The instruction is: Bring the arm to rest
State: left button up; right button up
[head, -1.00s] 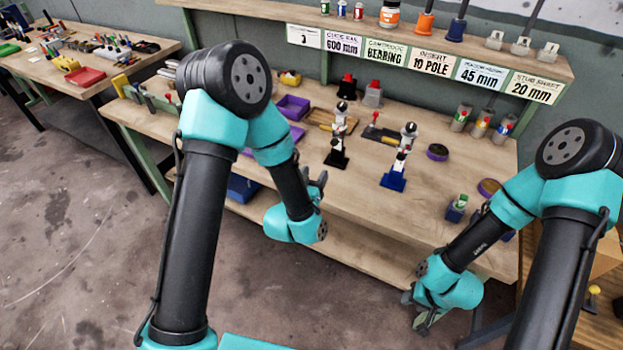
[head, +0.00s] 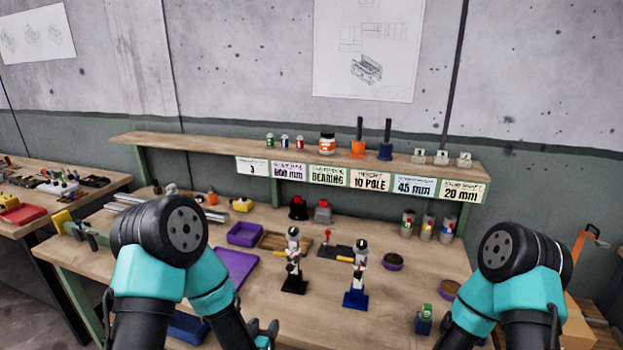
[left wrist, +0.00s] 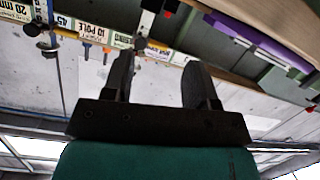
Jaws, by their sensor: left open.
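My left arm comes in at the lower left of the head view. The tip of my left gripper (head: 266,332) just shows at the bottom edge, in front of the workbench. In the left wrist view my left gripper (left wrist: 160,82) has its two dark fingers apart with nothing between them. My right arm stands at the lower right of the head view, and its gripper is below the frame. Two ring-stand figures, one on a black base (head: 293,270) and one on a blue base (head: 356,284), stand upright on the bench, apart from both arms.
The workbench (head: 320,258) carries a purple tray (head: 243,234), a purple mat (head: 236,268) and several cans (head: 427,227) at the right. A labelled shelf (head: 220,148) runs along the back. A second table (head: 97,200) stands at the left. Bare wood lies between the figures and the bench front.

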pick_arm(q)
jog(key=s+a+f+n+g, duration=0.1)
jog(key=s+a+f+g, duration=0.3)
jog(key=s+f+g, duration=0.3)
jog(key=s+a+f+n+g, duration=0.1)
jog(key=s+a+f+g, duration=0.3)
jog(key=s+f+g, duration=0.3)
jog(key=s+f, duration=0.4)
jog(key=s, duration=0.1)
jog(key=shift+s+a, duration=0.2)
jog(key=shift+a, duration=0.1)
